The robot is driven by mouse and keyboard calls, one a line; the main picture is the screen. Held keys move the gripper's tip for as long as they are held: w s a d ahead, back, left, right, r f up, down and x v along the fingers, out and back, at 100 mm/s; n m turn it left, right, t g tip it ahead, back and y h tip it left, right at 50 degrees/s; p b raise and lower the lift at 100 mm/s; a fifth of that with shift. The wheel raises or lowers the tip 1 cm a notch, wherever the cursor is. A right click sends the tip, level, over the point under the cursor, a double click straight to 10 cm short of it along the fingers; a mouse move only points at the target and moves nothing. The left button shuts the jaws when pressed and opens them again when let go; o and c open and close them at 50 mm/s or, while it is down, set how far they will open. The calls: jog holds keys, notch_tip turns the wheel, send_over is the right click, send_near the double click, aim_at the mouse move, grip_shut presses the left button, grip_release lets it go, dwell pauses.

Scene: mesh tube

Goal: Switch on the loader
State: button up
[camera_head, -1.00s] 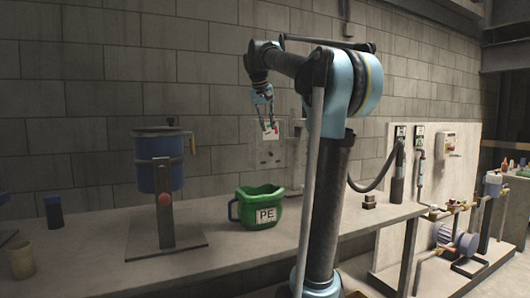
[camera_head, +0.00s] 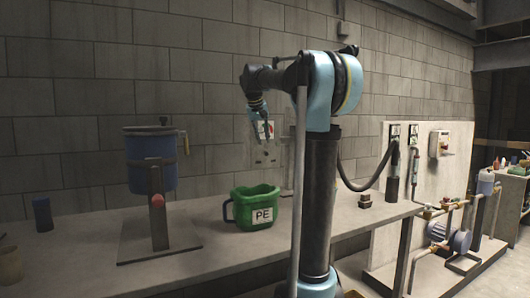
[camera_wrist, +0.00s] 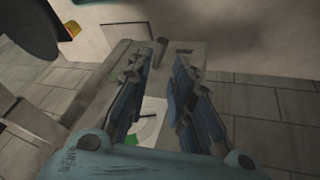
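A grey panel (camera_head: 264,158) with a white and red label is on the block wall behind the bench. In the wrist view, a grey box-like panel (camera_wrist: 190,58) lies beyond the fingers, with a small post and a dark slot near its far edge. A white card with a green patch (camera_wrist: 150,122) shows between the fingers. I cannot tell for sure which part is the loader's switch. My gripper (camera_head: 265,137) is in front of the panel, pointing down. In the wrist view my gripper (camera_wrist: 162,62) has its blue-padded fingers apart, with nothing held between them.
Hoses, wall boxes (camera_head: 439,144) and a pump (camera_head: 459,241) are at the right.

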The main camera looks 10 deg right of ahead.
aim_at(266, 152)
jog(key=x, duration=0.6)
jog(key=shift+d+f, duration=0.1)
jog(key=shift+f, duration=0.2)
grip_shut()
